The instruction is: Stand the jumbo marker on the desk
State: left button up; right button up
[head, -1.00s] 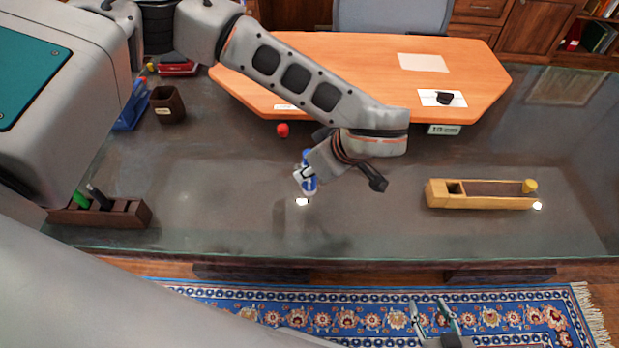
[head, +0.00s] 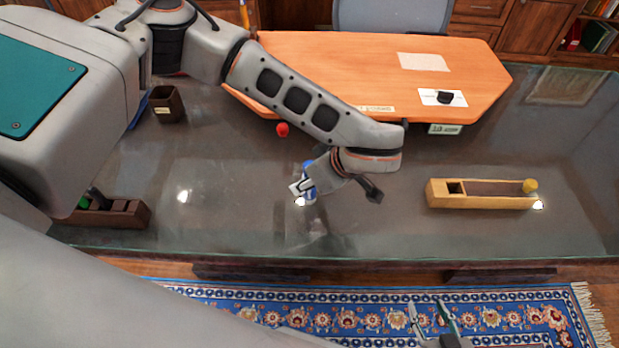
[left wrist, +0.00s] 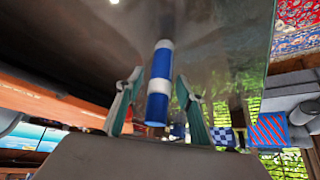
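The jumbo marker (head: 309,181) is blue and white, on or just above the front middle of the dark desk (head: 230,215). My left wrist hides part of it in the head view. In the left wrist view the marker (left wrist: 160,85) lies lengthwise between the two teal-padded fingers of my left gripper (left wrist: 160,74). Narrow gaps show on both sides of it, so the gripper looks open around it. The marker's far end reaches past the fingertips; its contact with the desk is unclear. My right gripper (head: 429,308) is open and empty, low over the rug.
A yellow wooden box (head: 480,201) stands on the right of the desk. A dark pen holder (head: 125,214) is at front left, a brown cup (head: 167,104) behind it. A red ball (head: 283,129) lies near the orange board (head: 370,70). Desk between marker and yellow box is clear.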

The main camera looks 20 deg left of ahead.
pick_arm(q)
jog(key=shift+r, duration=0.1)
jog(key=shift+d+r, duration=0.15)
jog(key=shift+r, duration=0.1)
jog(key=v, duration=1.1)
jog(key=shift+r, duration=0.25)
jog(key=shift+s, duration=0.1)
jog(key=shift+d, duration=0.15)
